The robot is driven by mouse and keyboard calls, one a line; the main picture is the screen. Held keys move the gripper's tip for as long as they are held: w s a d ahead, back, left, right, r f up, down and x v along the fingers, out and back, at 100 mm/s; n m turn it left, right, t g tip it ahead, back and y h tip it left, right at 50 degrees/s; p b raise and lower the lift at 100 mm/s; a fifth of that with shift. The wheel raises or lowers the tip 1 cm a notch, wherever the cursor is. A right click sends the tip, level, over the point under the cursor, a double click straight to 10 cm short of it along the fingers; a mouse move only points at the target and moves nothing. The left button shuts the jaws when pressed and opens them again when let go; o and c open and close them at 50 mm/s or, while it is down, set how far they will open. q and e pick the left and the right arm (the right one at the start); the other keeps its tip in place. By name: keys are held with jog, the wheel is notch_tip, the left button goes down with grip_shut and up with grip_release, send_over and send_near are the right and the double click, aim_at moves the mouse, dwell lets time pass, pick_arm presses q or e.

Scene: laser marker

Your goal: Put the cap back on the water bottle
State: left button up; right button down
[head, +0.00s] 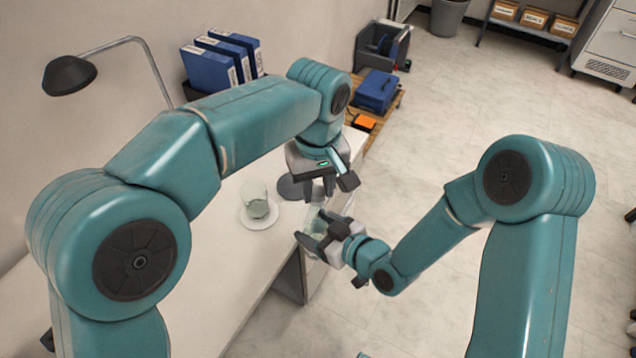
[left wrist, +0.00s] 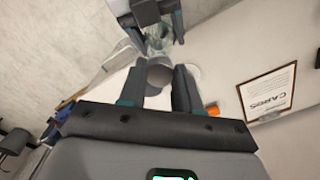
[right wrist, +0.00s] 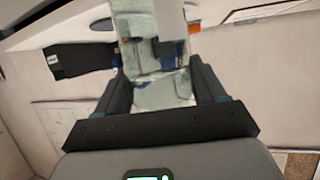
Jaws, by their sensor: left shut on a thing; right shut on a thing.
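My right gripper (head: 318,238) is shut on the clear water bottle (head: 318,220), in front of the desk's right end. In the right wrist view the see-through bottle (right wrist: 152,60) stands between the fingers. My left gripper (head: 318,190) points down just above the bottle. In the left wrist view its fingers (left wrist: 158,85) are shut on a small grey round piece, which looks like the cap (left wrist: 160,76). The bottle (left wrist: 158,40) shows beyond it there. In the head view the cap is hidden by the fingers, and I cannot tell whether it touches the bottle.
A glass (head: 256,200) stands on a white saucer (head: 262,222) on the white desk (head: 222,270), left of the grippers. A dark round disc (head: 290,187) lies close behind my left gripper. Blue binders (head: 215,62) and a desk lamp (head: 70,75) are at the back.

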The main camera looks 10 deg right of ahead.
pick_arm(q)
jog(key=m, duration=0.5)
jog(key=shift+a, duration=0.1)
jog(key=m, duration=1)
jog(key=shift+w+a+m, duration=0.1)
jog(key=shift+m, duration=0.2)
jog(key=m, duration=0.4)
jog(key=shift+w+m, duration=0.1)
jog(key=shift+m, duration=0.3)
jog(key=m, duration=0.5)
jog(key=shift+w, duration=0.1)
jog(key=m, duration=1.6)
jog(key=shift+d+m, duration=0.25)
jog(key=shift+m, duration=0.15)
